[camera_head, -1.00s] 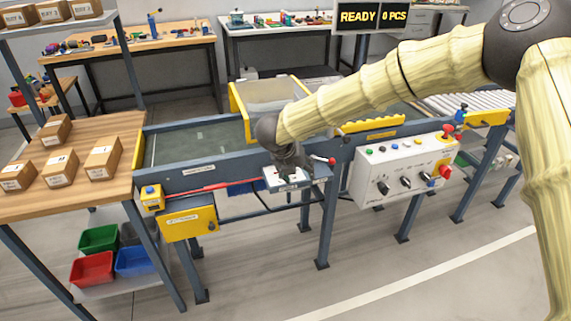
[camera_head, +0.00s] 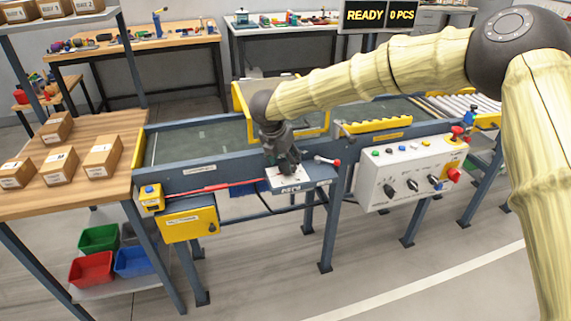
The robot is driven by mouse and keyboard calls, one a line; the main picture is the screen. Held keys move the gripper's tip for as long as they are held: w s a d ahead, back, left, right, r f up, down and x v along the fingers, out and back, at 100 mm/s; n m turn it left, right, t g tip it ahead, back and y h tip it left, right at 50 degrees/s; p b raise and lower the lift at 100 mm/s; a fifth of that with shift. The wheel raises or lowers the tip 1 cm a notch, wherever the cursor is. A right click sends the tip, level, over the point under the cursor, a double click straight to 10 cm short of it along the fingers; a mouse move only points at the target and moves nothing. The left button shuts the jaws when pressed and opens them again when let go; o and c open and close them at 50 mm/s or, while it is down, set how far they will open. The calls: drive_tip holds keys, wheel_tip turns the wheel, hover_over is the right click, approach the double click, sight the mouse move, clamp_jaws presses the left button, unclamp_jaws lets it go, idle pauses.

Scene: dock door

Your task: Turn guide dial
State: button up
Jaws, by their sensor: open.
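My gripper (camera_head: 288,170) points down at a small grey station with a pale top plate (camera_head: 302,180) on the conveyor's front side. Its jaws are open, and the fingers are dark and small in this view. They cover part of the plate, and I cannot make out a dial there or tell whether the fingers touch anything. A lever with a red knob (camera_head: 336,162) sticks out just right of the plate. A white control box (camera_head: 410,172) further right carries several black knobs and coloured buttons; I cannot read which one is the guide dial.
The conveyor (camera_head: 205,147) runs behind the gripper, with a yellow-framed guard (camera_head: 240,103) over it. A wooden table (camera_head: 105,205) with several cartons stands at left. A yellow box (camera_head: 188,222) hangs below the conveyor. The floor in front is clear.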

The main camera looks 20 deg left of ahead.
sight(287, 169)
drive_tip(key=shift+x, duration=1.3)
drive_tip(key=c, duration=0.7)
drive_tip(key=shift+c, duration=0.2)
